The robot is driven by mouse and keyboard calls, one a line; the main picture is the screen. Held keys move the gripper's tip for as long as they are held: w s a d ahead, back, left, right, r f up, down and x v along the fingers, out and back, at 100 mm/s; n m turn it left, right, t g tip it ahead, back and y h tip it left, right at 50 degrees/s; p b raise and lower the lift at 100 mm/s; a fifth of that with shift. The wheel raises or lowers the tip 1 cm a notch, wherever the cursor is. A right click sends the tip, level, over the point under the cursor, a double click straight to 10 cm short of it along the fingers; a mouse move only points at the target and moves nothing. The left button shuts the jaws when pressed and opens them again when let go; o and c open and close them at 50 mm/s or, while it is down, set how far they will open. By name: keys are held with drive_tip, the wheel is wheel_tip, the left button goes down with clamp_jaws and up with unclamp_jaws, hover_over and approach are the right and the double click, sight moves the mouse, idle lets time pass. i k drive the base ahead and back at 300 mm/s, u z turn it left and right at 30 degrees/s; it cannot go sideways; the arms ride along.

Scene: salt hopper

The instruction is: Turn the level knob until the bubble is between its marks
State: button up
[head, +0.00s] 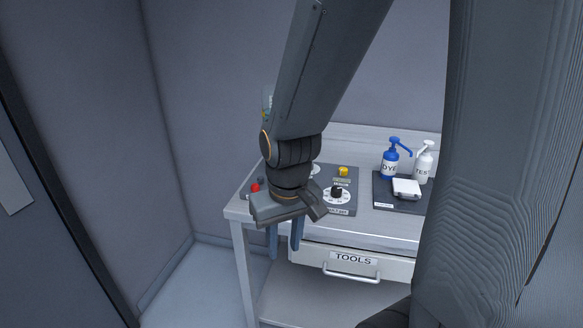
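A dark control panel (351,180) lies on the left part of the workbench. It carries a black knob (336,191) on a white round dial, a yellow knob (343,171) and a red knob (255,187) at the left. I cannot tell which is the level knob, and I cannot make out a bubble or its marks. My gripper (285,246) points down in front of the bench's front left edge, left of the dial. Its two blue-grey fingers are apart with nothing between them. My arm and wrist hide part of the panel.
Right of the panel, a black tray (383,197) holds a blue pump bottle marked DYE (390,162), a white pump bottle (424,162) and a small white box (406,189). A drawer marked TOOLS (353,260) is below the worktop. Open floor (190,290) lies left.

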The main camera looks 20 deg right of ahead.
sight(343, 171)
drive_tip(key=u, duration=0.6)
drive_tip(key=k, duration=0.85)
drive_tip(key=z, duration=0.8)
drive_tip(key=i, duration=1)
drive_tip(key=u, duration=0.05)
